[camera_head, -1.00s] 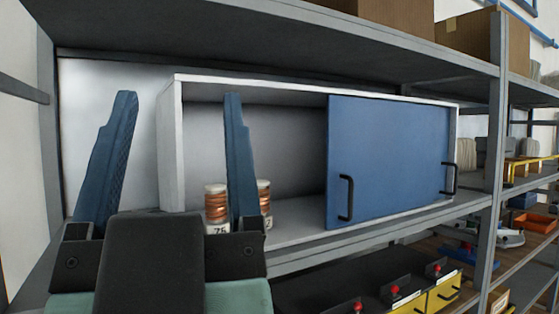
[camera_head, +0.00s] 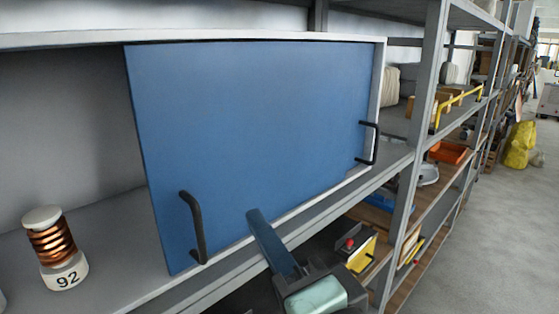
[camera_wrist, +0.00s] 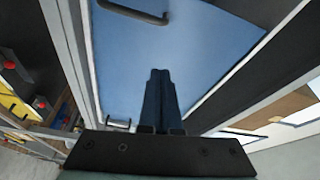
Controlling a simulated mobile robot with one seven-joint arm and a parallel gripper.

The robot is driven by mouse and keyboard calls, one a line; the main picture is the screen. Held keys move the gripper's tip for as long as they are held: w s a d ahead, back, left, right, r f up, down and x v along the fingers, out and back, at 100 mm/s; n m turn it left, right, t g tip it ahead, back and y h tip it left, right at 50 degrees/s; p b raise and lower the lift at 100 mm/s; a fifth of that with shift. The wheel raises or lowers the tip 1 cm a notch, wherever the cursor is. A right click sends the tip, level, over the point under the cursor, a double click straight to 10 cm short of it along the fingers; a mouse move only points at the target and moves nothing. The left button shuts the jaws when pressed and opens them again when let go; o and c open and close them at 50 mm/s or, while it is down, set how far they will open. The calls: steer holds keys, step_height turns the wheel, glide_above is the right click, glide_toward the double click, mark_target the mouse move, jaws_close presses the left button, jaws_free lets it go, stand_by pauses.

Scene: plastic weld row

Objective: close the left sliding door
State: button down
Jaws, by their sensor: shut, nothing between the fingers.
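The white cabinet (camera_head: 60,42) has its left half open. A blue sliding door panel (camera_head: 255,130) covers its right half. One black handle (camera_head: 195,228) is near the panel's left edge, and another black handle (camera_head: 369,143) is at the right end. I cannot tell where one door ends and the other begins. My gripper (camera_head: 256,216) is shut and empty in front of the panel's lower part, right of the left handle. In the wrist view the shut fingers (camera_wrist: 160,75) point at the blue panel (camera_wrist: 190,45), with a handle (camera_wrist: 135,11) ahead; contact is unclear.
A copper coil on a white base marked 92 (camera_head: 56,252) stands inside the open left half. A grey shelf post (camera_head: 420,130) rises right of the cabinet. Open floor (camera_head: 500,230) lies at the right.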

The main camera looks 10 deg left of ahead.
mark_target(201, 184)
steer(key=p+x, duration=0.4)
steer(key=x, duration=0.5)
steer(key=shift+w+a+r, duration=0.15)
steer(key=shift+w+a, duration=0.05)
steer(key=shift+a, duration=0.25)
steer(key=shift+s+a+f+p, duration=0.15)
steer(key=shift+s+a+p, duration=0.1)
steer(key=shift+s, duration=0.25)
steer(key=shift+s+a+f+p, duration=0.15)
steer(key=shift+s+a+f, duration=0.1)
steer(key=shift+s, duration=0.25)
steer(key=shift+s+a, duration=0.35)
steer(key=shift+s, duration=0.2)
steer(key=shift+s+a+f, duration=0.1)
steer(key=shift+f, duration=0.05)
steer(key=shift+s, duration=0.1)
